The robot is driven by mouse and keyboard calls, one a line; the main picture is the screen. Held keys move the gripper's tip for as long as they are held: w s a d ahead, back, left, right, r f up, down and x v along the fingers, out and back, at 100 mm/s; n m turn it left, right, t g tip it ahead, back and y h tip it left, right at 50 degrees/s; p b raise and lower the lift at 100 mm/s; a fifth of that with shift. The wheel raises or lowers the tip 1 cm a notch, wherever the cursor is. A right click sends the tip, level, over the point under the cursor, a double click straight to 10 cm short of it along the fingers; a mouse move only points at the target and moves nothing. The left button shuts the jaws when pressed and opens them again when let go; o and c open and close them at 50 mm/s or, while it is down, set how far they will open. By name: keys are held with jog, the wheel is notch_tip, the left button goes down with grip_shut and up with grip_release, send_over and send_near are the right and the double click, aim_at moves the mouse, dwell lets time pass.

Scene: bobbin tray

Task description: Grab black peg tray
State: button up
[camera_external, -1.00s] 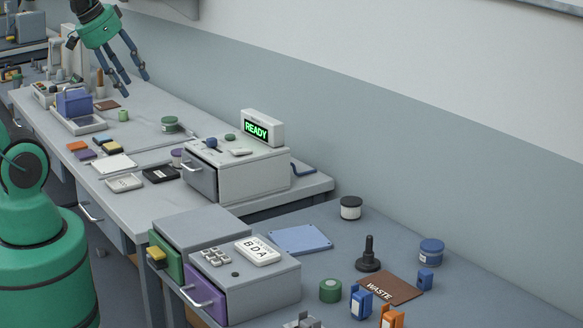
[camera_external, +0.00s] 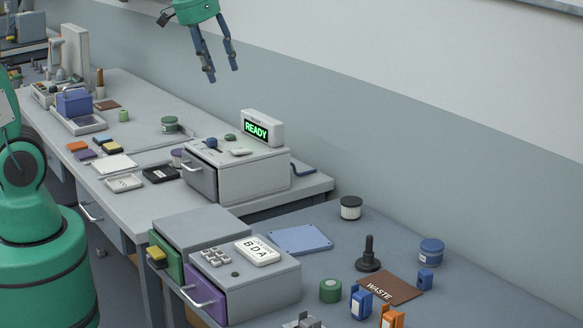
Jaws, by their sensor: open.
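I cannot tell which of these is the black peg tray. My gripper (camera_external: 222,76) is open and empty, fingers pointing down, high at the top of the view. It is apart from both black items.
The grey READY box (camera_external: 238,172) stands on the far bench. A drawer unit (camera_external: 266,285) stands on the near bench. The brown WASTE mat (camera_external: 390,287) lies beside green, blue and orange items. A blue plate (camera_external: 300,240) lies flat. The near bench's right side has free room.

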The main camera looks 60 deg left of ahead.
jog(key=w+d+f+g, duration=0.1)
jog(key=w+d+f, duration=0.3)
jog(key=w+d, duration=0.3)
jog(key=g, duration=0.3)
send_over(369, 236)
jog(key=shift+n+y, duration=0.3)
notch_tip(369, 236, down, 25)
jog(key=shift+d+f+p, duration=0.1)
jog(key=shift+p, duration=0.35)
jog(key=shift+f+b, duration=0.45)
jog(key=shift+f, duration=3.8)
